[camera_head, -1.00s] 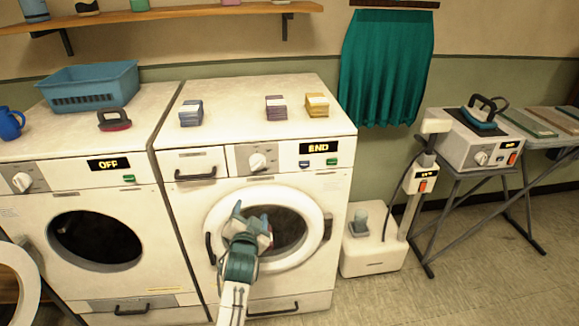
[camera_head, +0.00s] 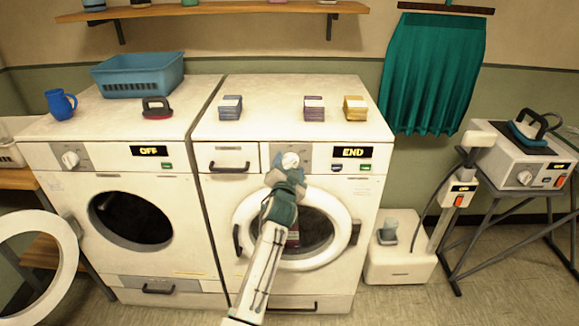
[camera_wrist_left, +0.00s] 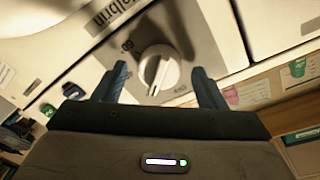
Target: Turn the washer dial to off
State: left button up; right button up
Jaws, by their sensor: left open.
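The washer (camera_head: 375,225) with the "END" display (camera_head: 352,152) stands in the middle of the head view, its round door shut. Its white dial (camera_head: 290,160) sits on a grey panel left of the display. My left gripper (camera_head: 286,172) is in front of the panel, just below the dial in the head view. In the left wrist view the dial (camera_wrist_left: 158,70) lies between and beyond the two open fingers (camera_wrist_left: 160,85), with nothing held. I cannot tell whether a finger touches it. My right gripper is not in view.
A second machine reading "OFF" (camera_head: 150,151) stands to the left, its door (camera_head: 62,255) swung open. A steam unit (camera_head: 398,262) stands right.

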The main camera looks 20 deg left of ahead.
pick_arm(q)
jog(key=shift+w, duration=0.1)
jog(key=c, duration=1)
